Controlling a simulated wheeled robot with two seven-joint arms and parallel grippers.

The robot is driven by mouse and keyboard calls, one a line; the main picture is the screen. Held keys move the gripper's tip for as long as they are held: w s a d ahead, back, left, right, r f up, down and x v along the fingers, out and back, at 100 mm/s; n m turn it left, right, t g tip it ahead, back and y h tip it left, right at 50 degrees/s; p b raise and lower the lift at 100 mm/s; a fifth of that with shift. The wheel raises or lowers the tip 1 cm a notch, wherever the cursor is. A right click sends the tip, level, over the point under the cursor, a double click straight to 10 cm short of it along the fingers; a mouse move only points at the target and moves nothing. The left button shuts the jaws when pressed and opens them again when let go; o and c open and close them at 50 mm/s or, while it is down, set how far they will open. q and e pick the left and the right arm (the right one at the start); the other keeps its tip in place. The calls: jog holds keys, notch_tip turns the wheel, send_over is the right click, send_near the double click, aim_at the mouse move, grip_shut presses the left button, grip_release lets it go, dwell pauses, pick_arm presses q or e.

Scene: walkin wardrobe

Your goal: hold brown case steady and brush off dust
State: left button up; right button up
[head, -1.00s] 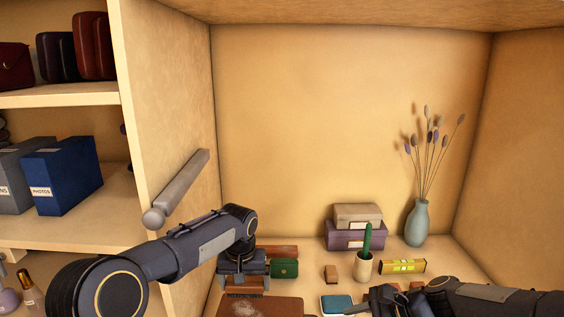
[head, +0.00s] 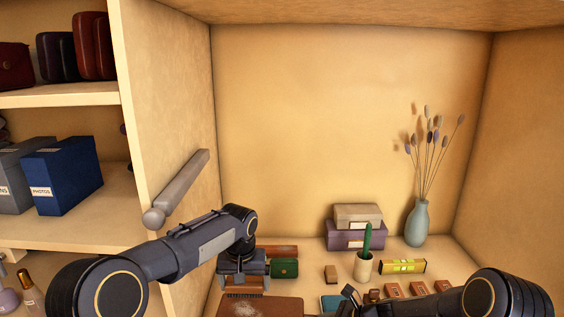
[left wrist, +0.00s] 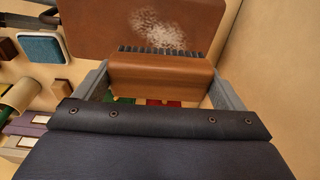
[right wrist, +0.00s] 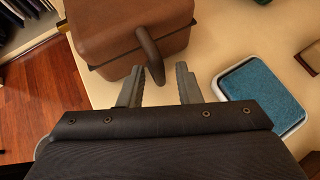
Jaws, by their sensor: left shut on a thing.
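The brown case (head: 280,308) lies at the bottom edge of the head view, partly cut off, with a pale dust patch on top. It also shows in the left wrist view (left wrist: 90,30) and the right wrist view (right wrist: 100,30). My left gripper (left wrist: 160,85) is shut on a wooden brush (left wrist: 155,72) with dark bristles, at the edge of the dust patch. I cannot tell if the bristles touch the case. My right gripper (right wrist: 158,88) is open and empty in front of the case's curved handle (right wrist: 150,50); the handle's end reaches toward the gap between its fingers.
A blue pad in a white tray (right wrist: 262,92) lies right of my right gripper. Small red-brown boxes (head: 394,289) lie at right.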

jog(key=shift+x, duration=0.85)
grip_shut()
dwell(0.9)
